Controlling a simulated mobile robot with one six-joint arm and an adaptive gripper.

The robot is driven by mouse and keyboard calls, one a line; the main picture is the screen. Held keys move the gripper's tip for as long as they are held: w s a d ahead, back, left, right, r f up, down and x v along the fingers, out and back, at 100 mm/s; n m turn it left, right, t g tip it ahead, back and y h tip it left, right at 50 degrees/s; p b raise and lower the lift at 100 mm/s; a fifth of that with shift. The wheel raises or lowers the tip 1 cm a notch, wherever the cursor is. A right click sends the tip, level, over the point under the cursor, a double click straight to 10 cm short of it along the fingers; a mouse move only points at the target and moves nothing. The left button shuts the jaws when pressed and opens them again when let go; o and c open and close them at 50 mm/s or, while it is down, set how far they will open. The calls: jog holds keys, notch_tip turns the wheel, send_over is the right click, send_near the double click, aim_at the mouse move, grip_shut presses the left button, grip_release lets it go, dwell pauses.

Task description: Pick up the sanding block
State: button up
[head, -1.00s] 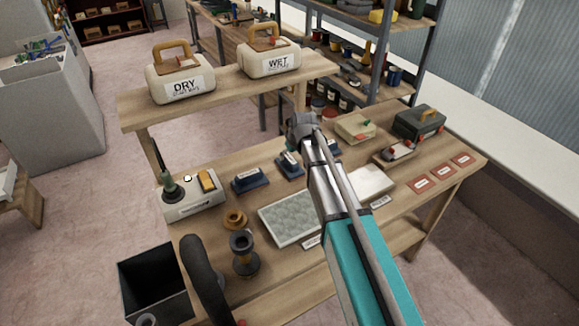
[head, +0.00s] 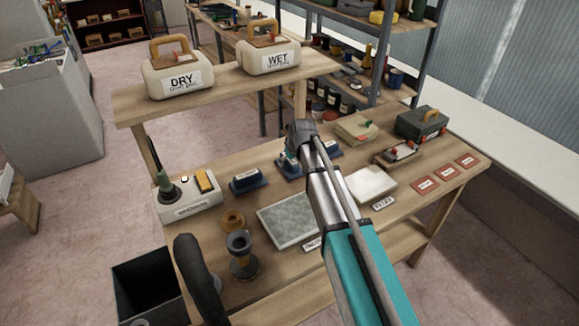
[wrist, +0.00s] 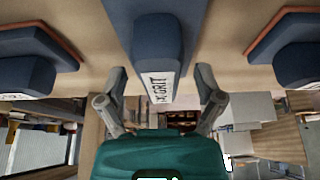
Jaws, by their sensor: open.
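Several blue sanding blocks stand in a row on the wooden workbench: a left one (head: 246,180), a middle one (head: 288,171) and a right one (head: 331,149) partly hidden by my arm. In the wrist view the middle block (wrist: 158,40) is straight ahead, with a white label ending in "GRIT". My gripper (wrist: 160,92) is open, with one finger on each side of that block's labelled end. I see no finger closed on it. In the head view my wrist hides most of the gripper (head: 290,155) above the middle block.
Neighbouring blocks flank my gripper in the wrist view, one at left (wrist: 30,65) and one at right (wrist: 290,60). A grey textured pad (head: 288,221) and white pad (head: 372,184) lie nearer. The DRY (head: 180,80) and WET (head: 268,57) cases stand on the raised shelf (head: 225,88).

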jog(key=shift+c, duration=0.3)
grip_shut()
jog(key=shift+r, duration=0.1)
dwell(0.4)
notch_tip(320, 180, up, 3)
jog(key=p, duration=0.3)
jog(key=s+d+r+p, duration=0.4)
jog(key=s+r+p, duration=0.5)
jog(key=s, duration=0.4)
jog(key=shift+s+r+p, duration=0.25)
jog(key=shift+r+p, duration=0.15)
jog(key=shift+p, duration=0.1)
